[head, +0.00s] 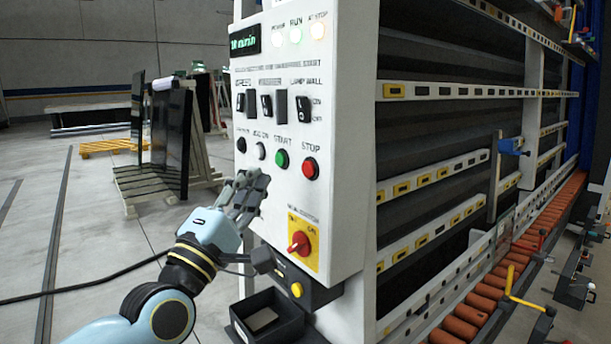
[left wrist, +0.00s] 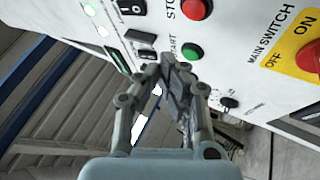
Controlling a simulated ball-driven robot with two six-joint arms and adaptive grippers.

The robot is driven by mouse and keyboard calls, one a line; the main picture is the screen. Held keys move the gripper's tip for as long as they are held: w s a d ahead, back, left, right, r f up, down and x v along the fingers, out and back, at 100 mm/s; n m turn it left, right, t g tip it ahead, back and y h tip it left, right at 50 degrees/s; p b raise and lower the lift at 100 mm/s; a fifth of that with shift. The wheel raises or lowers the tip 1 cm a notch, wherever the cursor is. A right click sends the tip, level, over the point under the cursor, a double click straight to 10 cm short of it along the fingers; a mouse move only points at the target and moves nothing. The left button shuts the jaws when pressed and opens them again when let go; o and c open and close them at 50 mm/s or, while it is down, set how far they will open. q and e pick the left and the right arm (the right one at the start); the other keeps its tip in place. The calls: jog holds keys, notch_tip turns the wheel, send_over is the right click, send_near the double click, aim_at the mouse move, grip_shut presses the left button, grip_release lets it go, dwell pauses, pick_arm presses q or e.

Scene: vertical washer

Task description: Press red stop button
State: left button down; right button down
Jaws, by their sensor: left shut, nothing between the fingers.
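The red stop button (head: 310,169) is on the white control panel (head: 345,120), under the label STOP, right of the green start button (head: 281,159). In the left wrist view the stop button (left wrist: 196,8) is at the top edge, with the green button (left wrist: 192,52) below it. My left gripper (head: 254,180) is shut and empty, in front of the panel, below and left of the stop button. In the left wrist view its fingertips (left wrist: 167,66) are together, left of the green button. I cannot tell whether they touch the panel. My right gripper is not in view.
A red main switch on a yellow plate (head: 302,240) is below the stop button. A black box (head: 266,318) and a yellow button (head: 297,290) are under the panel. The washer's rollers (head: 510,270) run along the right. Open floor lies left of the panel.

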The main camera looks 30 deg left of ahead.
aim_at(308, 169)
pick_arm(q)
jog(key=shift+w+d+b, duration=0.35)
jog(key=shift+w, duration=0.5)
jog(key=shift+w+d+b, duration=0.35)
jog(key=shift+w, duration=0.55)
jog(key=shift+w+d+b, duration=0.35)
jog(key=shift+w, duration=0.5)
jog(key=shift+w+d, duration=0.2)
jog(key=shift+w, duration=0.2)
jog(key=shift+w+d+b, duration=0.15)
jog(key=shift+w+b, duration=0.3)
jog(key=shift+b, duration=0.1)
jog(key=shift+s, duration=0.15)
jog(key=shift+s+a+p, duration=0.35)
jog(key=shift+s+p, duration=0.1)
jog(key=shift+s, duration=0.3)
